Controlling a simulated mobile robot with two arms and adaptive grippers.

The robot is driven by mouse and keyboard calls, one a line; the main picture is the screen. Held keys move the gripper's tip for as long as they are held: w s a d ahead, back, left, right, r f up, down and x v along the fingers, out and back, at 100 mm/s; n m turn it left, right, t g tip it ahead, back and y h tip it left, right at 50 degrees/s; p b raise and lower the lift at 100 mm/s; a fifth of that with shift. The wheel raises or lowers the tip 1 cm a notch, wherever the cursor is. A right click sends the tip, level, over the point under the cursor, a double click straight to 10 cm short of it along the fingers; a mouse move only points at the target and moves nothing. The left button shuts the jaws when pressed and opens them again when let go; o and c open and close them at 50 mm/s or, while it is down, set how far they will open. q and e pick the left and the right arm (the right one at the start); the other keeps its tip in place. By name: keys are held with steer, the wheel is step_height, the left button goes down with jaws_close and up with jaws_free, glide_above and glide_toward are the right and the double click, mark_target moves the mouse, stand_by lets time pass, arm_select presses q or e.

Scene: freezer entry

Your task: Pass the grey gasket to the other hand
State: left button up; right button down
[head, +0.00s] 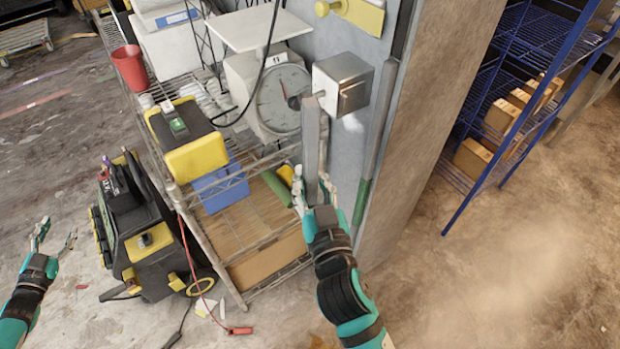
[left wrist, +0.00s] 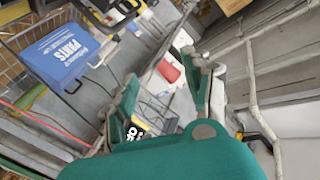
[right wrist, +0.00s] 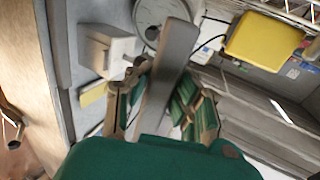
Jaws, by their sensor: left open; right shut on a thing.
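The grey gasket (head: 311,140) is a long flat grey strip. It stands nearly upright in the head view, in front of the wall and the scale. My right gripper (head: 313,188) is shut on its lower part. In the right wrist view the gasket (right wrist: 168,75) rises between the fingers of my right gripper (right wrist: 158,100). My left gripper (head: 54,240) is open and empty at the far left of the head view, well apart from the gasket. In the left wrist view the fingers of my left gripper (left wrist: 164,80) are spread with nothing between them.
A black-yellow machine (head: 150,245) stands between my grippers. A metal box (head: 343,85) is on the wall. Floor at right is clear.

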arm_select(q)
steer(key=s+d+f+n+g, duration=0.1)
steer(key=s+d+f+g, duration=0.2)
steer(key=s+d+f, duration=0.5)
steer(key=s+d+f+n+g, duration=0.1)
steer(key=s+d+f+g, duration=0.2)
steer(key=f, duration=0.8)
steer(key=s+d+f+n+g, duration=0.1)
steer(key=s+d+f+g, duration=0.2)
steer(key=s+d+f, duration=0.5)
steer(key=s+d+f+g, duration=0.2)
steer(key=s+d+f, duration=0.2)
steer(key=d, duration=0.3)
steer(key=s+d+f+g+h, duration=0.1)
steer(key=s+d+f+g, duration=0.1)
steer(key=s+d+f, duration=0.2)
steer(key=s+d+f+g+h, duration=0.1)
steer(key=s+d+f+g, duration=0.2)
steer(key=s+d, duration=0.6)
steer(key=shift+d+f+m, duration=0.4)
steer(key=shift+d+f, duration=0.5)
steer(key=shift+d, duration=0.2)
